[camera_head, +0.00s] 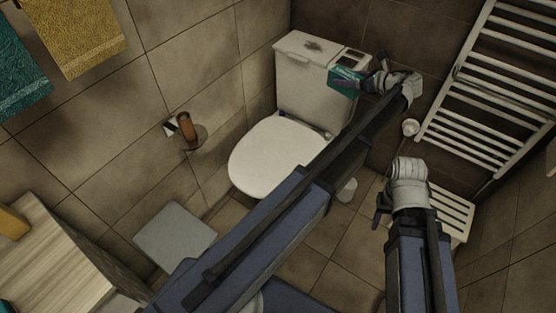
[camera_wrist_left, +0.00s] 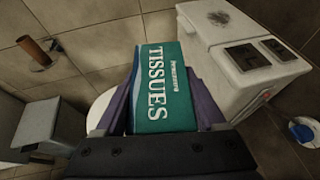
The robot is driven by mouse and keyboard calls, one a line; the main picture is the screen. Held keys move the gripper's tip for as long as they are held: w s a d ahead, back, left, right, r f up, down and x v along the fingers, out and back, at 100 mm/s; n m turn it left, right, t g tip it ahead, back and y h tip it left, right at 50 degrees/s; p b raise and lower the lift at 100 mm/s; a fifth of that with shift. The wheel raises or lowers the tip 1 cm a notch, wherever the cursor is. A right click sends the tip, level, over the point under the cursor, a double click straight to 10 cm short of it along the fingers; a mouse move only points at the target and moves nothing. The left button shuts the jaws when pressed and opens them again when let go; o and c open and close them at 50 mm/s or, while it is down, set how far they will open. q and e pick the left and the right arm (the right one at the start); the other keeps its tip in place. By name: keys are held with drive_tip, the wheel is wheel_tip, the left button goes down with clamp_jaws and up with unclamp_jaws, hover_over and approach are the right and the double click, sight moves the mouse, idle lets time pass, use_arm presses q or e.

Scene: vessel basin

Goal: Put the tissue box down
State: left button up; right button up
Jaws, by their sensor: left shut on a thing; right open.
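The tissue box (camera_head: 344,81) is teal with white lettering. It also shows in the left wrist view (camera_wrist_left: 164,90), where "TISSUES" is readable on its face. My left gripper (camera_head: 362,82) is shut on the box, one finger on each side, and the box is at the front right edge of the toilet tank (camera_head: 299,47). I cannot tell whether the box touches the tank. In the left wrist view the tank lid (camera_wrist_left: 225,28) is to the right of the box. My right gripper (camera_head: 381,207) is open and empty, low at the right.
The closed toilet lid (camera_head: 268,157) lies below the tank. A towel radiator (camera_head: 500,90) is on the right wall, with a white slatted stool (camera_head: 452,212) beneath it. A paper holder (camera_head: 187,129) is on the left wall. A grey-lidded bin (camera_head: 175,236) stands on the floor.

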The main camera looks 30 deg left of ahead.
sight(277, 151)
use_arm(q)
drive_tip(key=s+a+f+n+g+b, duration=0.1)
drive_tip(key=s+a+f+b, duration=0.3)
drive_tip(key=a+f+b, duration=0.7)
drive_tip(key=s+a+f+n+g+b, duration=0.1)
drive_tip(key=s+a+f+b, duration=0.3)
drive_tip(key=a+f+b, duration=0.6)
wheel_tip(277, 151, down, 6)
drive_tip(key=b, duration=0.4)
drive_tip(key=shift+s+a+f+g+y, duration=0.2)
drive_tip(key=shift+a+f+g+y, duration=0.1)
drive_tip(key=shift+a+y, duration=0.1)
wheel_tip(277, 151, down, 10)
drive_tip(key=b, duration=1)
drive_tip(key=shift+r, duration=0.1)
drive_tip(key=shift+f, duration=0.2)
drive_tip(key=o, duration=1.4)
